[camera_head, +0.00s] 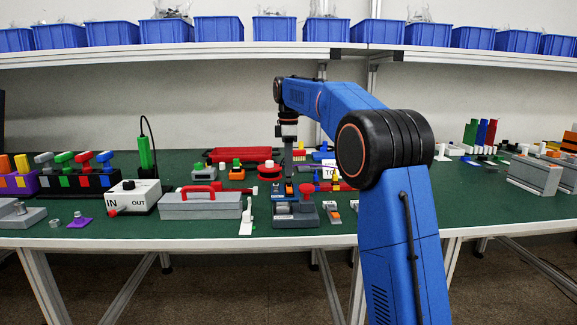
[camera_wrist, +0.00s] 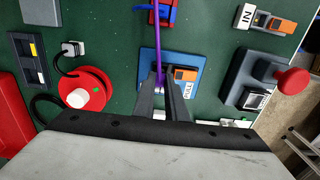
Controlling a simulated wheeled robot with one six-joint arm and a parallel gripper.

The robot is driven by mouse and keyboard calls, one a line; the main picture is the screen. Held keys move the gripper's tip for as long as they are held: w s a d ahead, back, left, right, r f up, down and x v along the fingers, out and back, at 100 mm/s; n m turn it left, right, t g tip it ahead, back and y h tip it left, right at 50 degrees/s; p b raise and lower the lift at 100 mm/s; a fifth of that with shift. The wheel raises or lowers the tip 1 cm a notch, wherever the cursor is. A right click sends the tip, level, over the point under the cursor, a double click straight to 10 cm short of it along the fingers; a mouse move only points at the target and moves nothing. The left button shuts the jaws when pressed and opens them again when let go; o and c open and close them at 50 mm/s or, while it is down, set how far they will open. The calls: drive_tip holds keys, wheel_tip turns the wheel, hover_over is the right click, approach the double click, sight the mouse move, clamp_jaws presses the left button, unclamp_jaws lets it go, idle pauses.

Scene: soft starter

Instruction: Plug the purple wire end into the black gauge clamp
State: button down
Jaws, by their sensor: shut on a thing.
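A thin purple wire (camera_wrist: 156,40) runs from the top edge of the wrist view down to my gripper (camera_wrist: 161,82). My gripper is shut on the wire's end, which the fingers partly hide. It is above a blue block (camera_wrist: 148,62) with an orange part (camera_wrist: 185,75) and a white label. I cannot tell which part is the black gauge clamp. A dark housing (camera_wrist: 238,82) with a red knob (camera_wrist: 293,81) stands to the right.
A red reel (camera_wrist: 97,80) with a black cable lies to the left. A grey-and-orange block (camera_wrist: 268,22) is at the upper right. In the head view, a grey toolbox (camera_head: 200,207) and a white IN/OUT box (camera_head: 133,196) stand left of the gripper.

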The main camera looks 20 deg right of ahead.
drive_tip(key=shift+f, duration=0.65)
drive_tip(key=c, duration=1.7)
unclamp_jaws()
